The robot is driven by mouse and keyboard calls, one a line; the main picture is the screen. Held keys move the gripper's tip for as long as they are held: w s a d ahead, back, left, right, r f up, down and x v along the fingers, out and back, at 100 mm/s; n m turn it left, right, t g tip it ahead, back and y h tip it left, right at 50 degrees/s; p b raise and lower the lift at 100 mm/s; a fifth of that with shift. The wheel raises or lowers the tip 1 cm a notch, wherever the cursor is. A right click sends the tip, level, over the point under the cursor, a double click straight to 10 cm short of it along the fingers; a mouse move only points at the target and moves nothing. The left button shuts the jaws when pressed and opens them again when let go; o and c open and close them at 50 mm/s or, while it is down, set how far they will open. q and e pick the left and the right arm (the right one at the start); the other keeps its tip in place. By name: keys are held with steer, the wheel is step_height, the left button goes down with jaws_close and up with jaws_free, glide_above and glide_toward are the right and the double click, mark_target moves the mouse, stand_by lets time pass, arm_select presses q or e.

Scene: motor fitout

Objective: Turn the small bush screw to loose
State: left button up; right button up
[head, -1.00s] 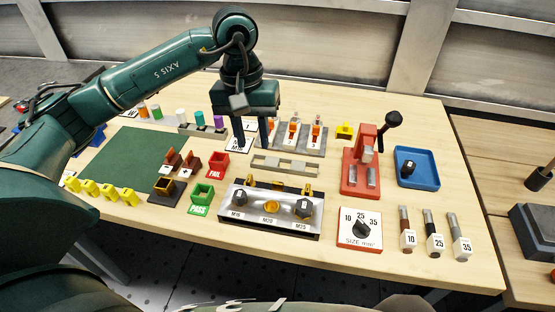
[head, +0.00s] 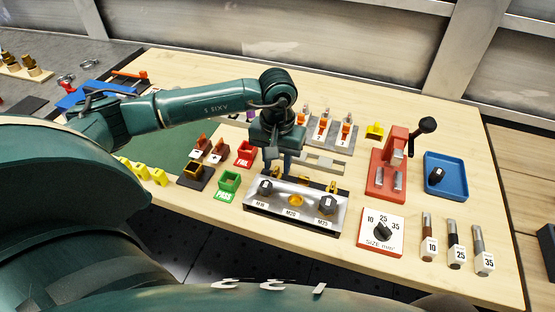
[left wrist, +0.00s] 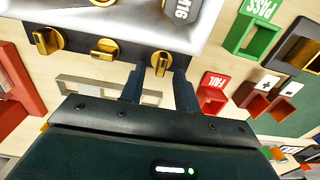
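A metal block (head: 312,212) labelled M16, M20 and M25 stands at the table's front. Brass screws with raised grips line its back side. In the left wrist view the small bush screw (left wrist: 160,63), the one by the M16 label, sits between the fingertips of my left gripper (left wrist: 159,80). The fingers are apart, one on each side of it; contact cannot be told. In the head view my left gripper (head: 278,166) points down behind the block's M16 end and hides this screw. The other two screws (left wrist: 105,50) (left wrist: 45,40) are clear of the fingers. My right gripper is not in view.
A grey slotted bar (head: 322,161) lies just behind the block. Green PASS (head: 227,188) and red FAIL (head: 245,154) bins stand to the left. A SIZE dial (head: 381,233), a red press (head: 387,177) and a blue tray (head: 446,183) are to the right.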

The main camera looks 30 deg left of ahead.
arm_select(q)
steer(key=shift+f, duration=0.15)
steer(key=shift+c, duration=0.3)
steer(key=shift+c, duration=0.8)
jaws_close()
